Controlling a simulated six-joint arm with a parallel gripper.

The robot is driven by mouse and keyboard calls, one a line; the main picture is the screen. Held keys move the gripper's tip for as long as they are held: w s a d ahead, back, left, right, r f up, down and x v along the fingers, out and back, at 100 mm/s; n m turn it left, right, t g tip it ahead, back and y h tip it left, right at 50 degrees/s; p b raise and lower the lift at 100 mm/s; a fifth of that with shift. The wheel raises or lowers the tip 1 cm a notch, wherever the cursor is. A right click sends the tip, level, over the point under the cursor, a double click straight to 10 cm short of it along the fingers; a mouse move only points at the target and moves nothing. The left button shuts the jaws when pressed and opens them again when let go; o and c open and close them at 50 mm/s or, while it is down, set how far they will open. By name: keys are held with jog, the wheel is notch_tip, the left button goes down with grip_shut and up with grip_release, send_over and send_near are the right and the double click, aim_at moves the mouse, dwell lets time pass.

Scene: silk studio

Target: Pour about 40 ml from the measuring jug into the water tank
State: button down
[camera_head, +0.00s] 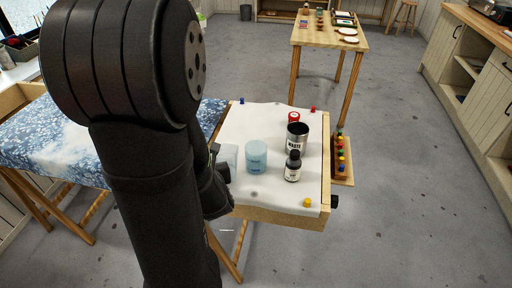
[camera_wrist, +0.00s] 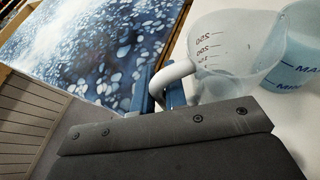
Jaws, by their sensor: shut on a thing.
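The clear measuring jug (camera_wrist: 235,42) fills the upper right of the wrist view, with printed graduation marks and a pale handle (camera_wrist: 176,72). My gripper (camera_wrist: 160,88) is shut on that handle with its blue fingers. The water tank (camera_head: 256,158) is a pale blue cylinder standing on the white cloth in the head view. In the wrist view the tank (camera_wrist: 302,48) shows MAX and MIN lines, right beside the jug. The jug (camera_head: 229,157) is mostly hidden behind my arm in the head view, just left of the tank. Its liquid level and any tilt are unclear.
A steel waste cup (camera_head: 297,138), a dark bottle (camera_head: 293,168) and a red-capped jar (camera_head: 293,117) stand right of the tank. Pins, including a yellow one (camera_head: 307,202), sit at the cloth's edges. Blue patterned silk (camera_head: 60,135) lies to the left.

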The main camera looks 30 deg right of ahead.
jog(key=shift+s+d+r+m+t+y+b, duration=0.1)
jog(key=shift+d+r+m+y, duration=1.1)
jog(key=shift+r, duration=0.55)
jog(key=shift+s+d+r+m+t+y+b, duration=0.1)
jog(key=shift+d+r+m+y, duration=0.75)
jog(key=shift+d+r+m, duration=0.75)
jog(key=shift+s+d+r+m+t+y+b, duration=0.1)
jog(key=shift+d+r+m+y, duration=0.95)
jog(key=shift+d+r, duration=0.75)
jog(key=shift+a+r, duration=0.15)
jog(key=shift+d+r+m+y, duration=0.4)
jog(key=shift+d+r+m, duration=0.1)
jog(key=shift+d+m, duration=0.05)
jog(key=shift+r, duration=0.1)
jog(key=shift+a, duration=0.15)
jog(key=shift+a+r+t+b, duration=0.1)
jog(key=shift+a+t+b, duration=0.25)
jog(key=shift+a, duration=0.6)
